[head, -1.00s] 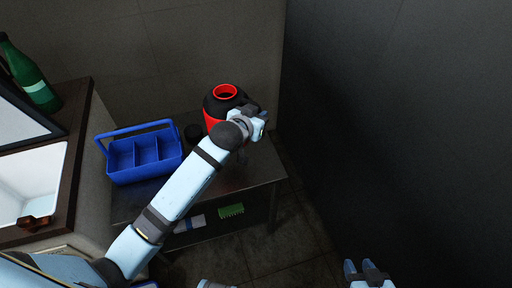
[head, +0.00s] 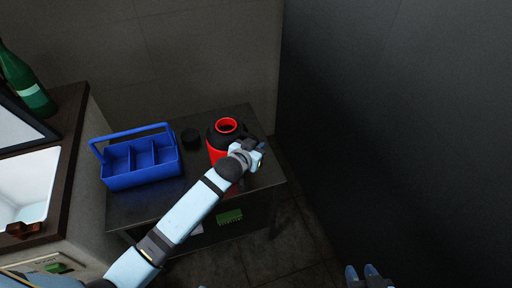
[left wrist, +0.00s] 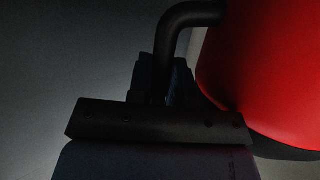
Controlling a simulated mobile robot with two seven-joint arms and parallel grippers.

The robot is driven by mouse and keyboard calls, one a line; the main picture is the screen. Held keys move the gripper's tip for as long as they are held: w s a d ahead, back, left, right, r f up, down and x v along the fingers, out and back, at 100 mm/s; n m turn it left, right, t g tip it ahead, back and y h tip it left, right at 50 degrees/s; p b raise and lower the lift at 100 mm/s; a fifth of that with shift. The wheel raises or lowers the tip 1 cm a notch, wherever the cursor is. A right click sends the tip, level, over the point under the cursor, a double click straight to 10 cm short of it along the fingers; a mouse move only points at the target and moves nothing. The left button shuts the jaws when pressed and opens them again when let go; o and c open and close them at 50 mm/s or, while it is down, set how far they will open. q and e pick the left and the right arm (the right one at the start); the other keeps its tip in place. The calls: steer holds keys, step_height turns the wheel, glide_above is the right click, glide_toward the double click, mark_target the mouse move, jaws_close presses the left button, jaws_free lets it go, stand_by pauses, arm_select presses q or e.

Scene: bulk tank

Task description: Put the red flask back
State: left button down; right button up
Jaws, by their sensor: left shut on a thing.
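The red flask (head: 217,148) has a black shoulder and a red-rimmed open mouth. It is upright at the right part of the dark metal table (head: 138,210); I cannot tell whether its base touches the top. My left gripper (head: 250,150) is at the flask's right side, shut on its black handle. The left wrist view shows the flask's red body (left wrist: 265,75) close on the right, with the curved black handle (left wrist: 185,20) running down between the fingers (left wrist: 170,80). My right gripper (head: 363,275) shows only partly at the bottom edge, away from the flask.
A blue caddy (head: 140,180) with compartments stands on the table left of the flask. A small black cap-like piece (head: 190,137) lies between them. A counter with a basin (head: 30,185) and a green bottle (head: 27,85) is at left. A dark wall (head: 400,130) rises at right.

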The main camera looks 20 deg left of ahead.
arm_select(q)
steer(key=shift+f, duration=0.1)
steer(key=c, duration=1.1)
jaws_free()
steer(key=shift+o, duration=0.2)
steer(key=shift+s+r, duration=0.2)
steer(key=shift+s, duration=0.05)
steer(key=p+v, duration=0.2)
steer(key=v, duration=0.9)
steer(key=s+f+g, duration=0.1)
steer(key=s+f, duration=0.2)
steer(key=s, duration=0.6)
steer(key=s+f+g, duration=0.1)
steer(key=s+f, duration=0.3)
steer(key=s, duration=0.5)
steer(key=shift+s+a+h, duration=0.3)
arm_select(e)
steer(key=shift+d+r, duration=0.1)
steer(key=shift+r, duration=0.4)
